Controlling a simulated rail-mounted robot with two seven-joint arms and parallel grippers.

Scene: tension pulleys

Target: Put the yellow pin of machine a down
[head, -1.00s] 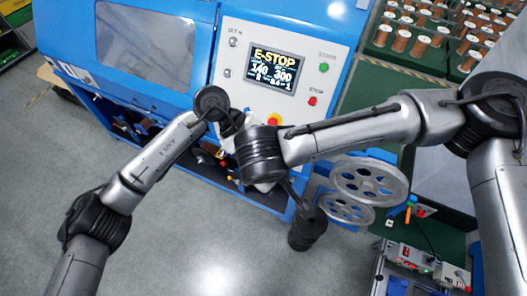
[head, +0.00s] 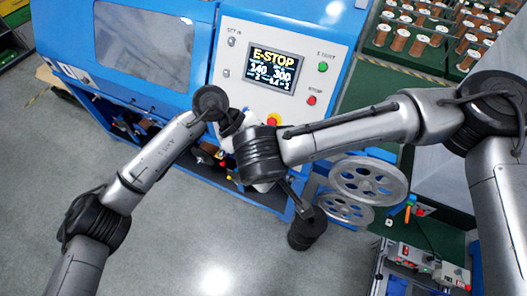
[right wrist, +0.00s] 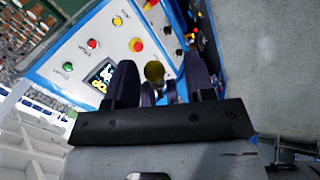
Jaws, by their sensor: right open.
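The blue machine (head: 157,87) has a white control panel (head: 230,80) and a screen reading "E-STOP". In the right wrist view, my right gripper (right wrist: 163,72) is open, with its dark fingers spread in front of the machine. A small round olive-yellow knob, which looks like the yellow pin's head (right wrist: 154,70), shows between the fingers, nearer the left one. I cannot tell whether a finger touches it. In the head view, my arms hide the pin and my right gripper. My left arm reaches the machine's front, but its fingers cannot be made out.
A red stop button (head: 311,100) and a red-and-yellow emergency button (head: 272,120) sit on the panel. Copper spools (head: 400,40) stand on a green surface at the back right. The grey floor (head: 170,230) in front is clear.

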